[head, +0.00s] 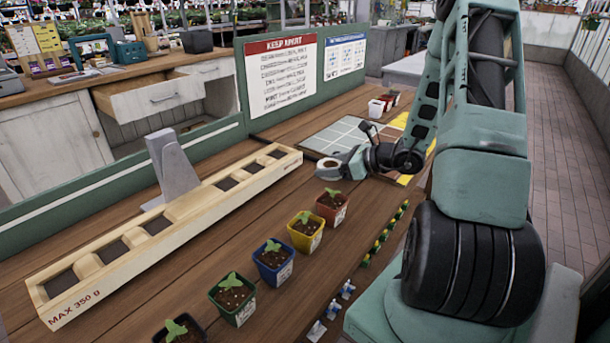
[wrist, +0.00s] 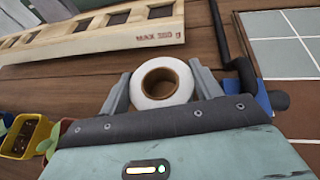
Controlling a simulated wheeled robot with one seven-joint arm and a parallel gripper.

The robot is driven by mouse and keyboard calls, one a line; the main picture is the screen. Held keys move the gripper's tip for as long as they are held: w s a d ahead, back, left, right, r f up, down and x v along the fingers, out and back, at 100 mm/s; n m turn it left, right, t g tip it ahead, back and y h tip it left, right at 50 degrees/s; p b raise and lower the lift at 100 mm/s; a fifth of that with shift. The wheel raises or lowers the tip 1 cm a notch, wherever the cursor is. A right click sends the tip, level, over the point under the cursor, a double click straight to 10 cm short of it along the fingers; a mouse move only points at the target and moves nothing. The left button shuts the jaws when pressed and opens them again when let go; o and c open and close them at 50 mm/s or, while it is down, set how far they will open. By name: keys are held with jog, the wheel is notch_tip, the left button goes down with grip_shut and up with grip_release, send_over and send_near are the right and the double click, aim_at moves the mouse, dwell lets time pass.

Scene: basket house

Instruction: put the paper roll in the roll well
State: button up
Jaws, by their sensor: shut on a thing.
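The paper roll (wrist: 160,101) is white with a brown core and sits between the two fingers of my gripper (wrist: 159,72) in the wrist view. My gripper is shut on it. In the head view my gripper (head: 334,168) holds the roll (head: 322,174) above the wooden bench, just left of the tiled mat and behind the red pot. A long pale wooden tray (head: 198,208) marked "MAX 350 g" has several dark square wells in a row, with a grey upright bracket (head: 173,168) at its middle. I cannot tell which opening is the roll well.
Several potted seedlings, such as the red pot (head: 332,207) and yellow pot (head: 305,232), line the bench front. A tiled mat (head: 350,138) lies beyond my gripper. A green panel with a red-headed sign (head: 281,76) stands behind. Bare bench lies between tray and pots.

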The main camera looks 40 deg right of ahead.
aim_at(303, 183)
jog(key=x, duration=0.2)
jog(key=b+x, duration=0.1)
jog(key=x, duration=0.2)
jog(key=shift+w+f+b, duration=0.15)
jog(key=shift+f+b, duration=0.15)
jog(key=w+f+b, duration=0.1)
jog(key=w+a+f+b, duration=0.1)
jog(key=shift+w+f, duration=0.2)
jog(key=shift+w, duration=0.2)
jog(key=shift+w+a+r, duration=0.1)
jog(key=shift+w+a, duration=0.05)
jog(key=shift+w, duration=0.1)
